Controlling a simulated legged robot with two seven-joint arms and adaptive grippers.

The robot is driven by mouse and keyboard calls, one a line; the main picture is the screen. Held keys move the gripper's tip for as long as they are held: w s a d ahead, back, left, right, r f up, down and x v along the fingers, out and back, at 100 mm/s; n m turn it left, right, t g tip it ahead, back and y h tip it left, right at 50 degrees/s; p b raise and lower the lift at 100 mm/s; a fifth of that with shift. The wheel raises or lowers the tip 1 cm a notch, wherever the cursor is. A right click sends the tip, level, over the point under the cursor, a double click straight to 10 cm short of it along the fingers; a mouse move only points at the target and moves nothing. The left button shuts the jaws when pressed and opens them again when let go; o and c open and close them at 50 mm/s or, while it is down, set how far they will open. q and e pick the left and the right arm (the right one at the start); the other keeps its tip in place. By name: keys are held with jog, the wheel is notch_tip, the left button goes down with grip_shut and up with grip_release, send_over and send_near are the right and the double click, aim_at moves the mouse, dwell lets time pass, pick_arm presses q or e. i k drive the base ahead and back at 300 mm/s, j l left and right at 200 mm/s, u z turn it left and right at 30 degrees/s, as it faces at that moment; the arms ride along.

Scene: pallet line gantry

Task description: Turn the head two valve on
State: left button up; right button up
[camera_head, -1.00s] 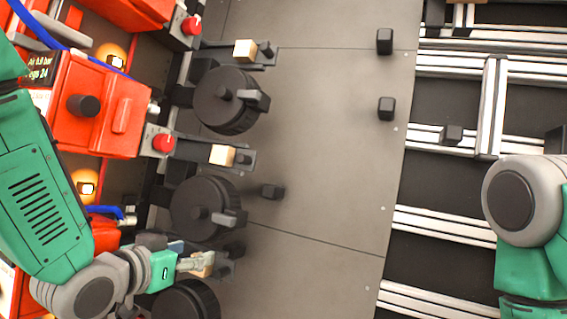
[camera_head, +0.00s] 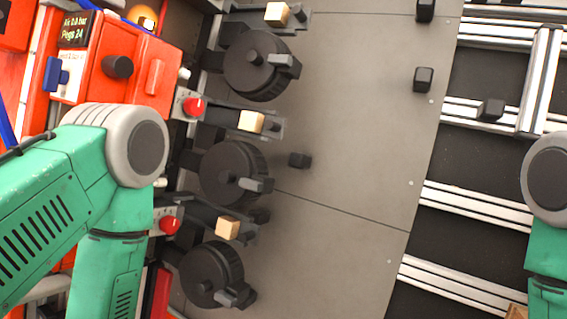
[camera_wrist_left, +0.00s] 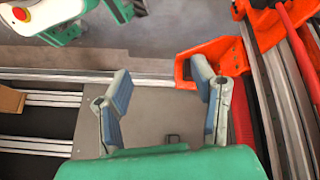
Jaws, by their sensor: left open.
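Red round knobs on grey plates run down the left side of the line in the head view: an upper knob (camera_head: 194,106) and a lower knob (camera_head: 169,223). A blue lever handle (camera_head: 56,75) sits on a white plate beside an orange-red head unit (camera_head: 130,75). I cannot tell which of these is the head two valve. My left arm crosses the left side and hides part of the units. My left gripper is outside the head view; in the left wrist view (camera_wrist_left: 160,92) its fingers are apart and empty. My right gripper is not in view.
Black wheels (camera_head: 257,62) and wooden blocks (camera_head: 252,121) line the edge of a grey plate (camera_head: 340,130). Metal rails (camera_head: 480,205) lie at right, near my right arm. The left wrist view shows an orange bracket (camera_wrist_left: 215,58) beyond the fingers.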

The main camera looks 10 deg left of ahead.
aim_at(54, 76)
jog(key=j+u, duration=0.2)
jog(key=u, duration=1.15)
jog(key=k+j, duration=0.05)
